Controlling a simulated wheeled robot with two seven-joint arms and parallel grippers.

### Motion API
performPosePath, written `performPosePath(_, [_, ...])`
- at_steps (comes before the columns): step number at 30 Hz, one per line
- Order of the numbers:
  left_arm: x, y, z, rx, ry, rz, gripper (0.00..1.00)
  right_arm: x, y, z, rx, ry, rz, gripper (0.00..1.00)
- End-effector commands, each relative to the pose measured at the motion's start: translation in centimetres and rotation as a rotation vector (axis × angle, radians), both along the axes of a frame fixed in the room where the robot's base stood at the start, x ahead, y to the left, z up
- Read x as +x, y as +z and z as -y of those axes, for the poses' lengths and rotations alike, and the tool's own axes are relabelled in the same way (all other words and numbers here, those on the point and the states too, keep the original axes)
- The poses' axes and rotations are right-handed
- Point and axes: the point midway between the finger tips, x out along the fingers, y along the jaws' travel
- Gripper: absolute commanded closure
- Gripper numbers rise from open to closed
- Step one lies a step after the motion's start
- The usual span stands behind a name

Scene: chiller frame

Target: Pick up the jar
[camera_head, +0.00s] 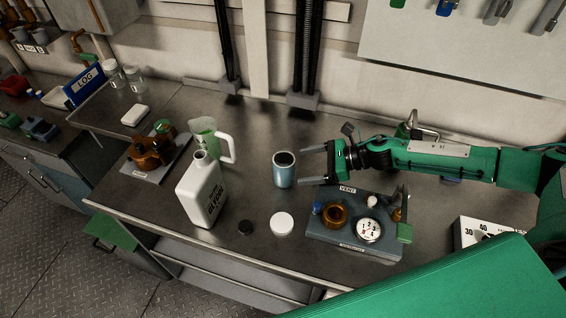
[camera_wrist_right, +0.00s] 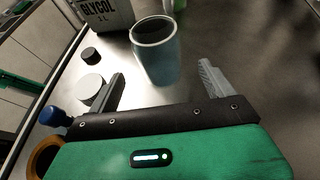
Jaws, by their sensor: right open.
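The jar (camera_head: 285,171) is a blue-grey metallic cylinder with a dark open top, standing upright on the steel bench. It also shows in the right wrist view (camera_wrist_right: 157,58), just beyond the fingertips and roughly between their lines. My right gripper (camera_head: 302,165) is open and empty, just right of the jar, with its fingers pointing left toward it. In the right wrist view the two fingers (camera_wrist_right: 161,80) are spread wide. A white round lid (camera_head: 282,222) and a small black cap (camera_head: 245,227) lie on the bench in front of the jar. My left gripper is not in view.
A white glycol jug (camera_head: 203,190) stands left of the jar, with a clear green-tinted pitcher (camera_head: 212,142) behind it. A grey valve block (camera_head: 323,230) with a gauge (camera_head: 369,230) sits below my right gripper. A brass fitting (camera_head: 150,152) stands at left. Bench behind the jar is clear.

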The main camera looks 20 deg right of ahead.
Motion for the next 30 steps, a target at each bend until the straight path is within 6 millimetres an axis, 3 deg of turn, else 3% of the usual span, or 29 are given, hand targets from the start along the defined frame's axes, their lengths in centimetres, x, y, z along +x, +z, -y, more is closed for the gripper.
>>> performPosePath(21, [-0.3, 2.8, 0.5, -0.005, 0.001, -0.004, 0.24, 2.3, -2.6, -6.2, 0.002, 0.004, 0.001, 0.15])
performPosePath(30, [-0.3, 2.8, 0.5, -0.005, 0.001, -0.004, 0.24, 2.5, -2.9, -6.4, 0.0, 0.003, 0.002, 0.15])
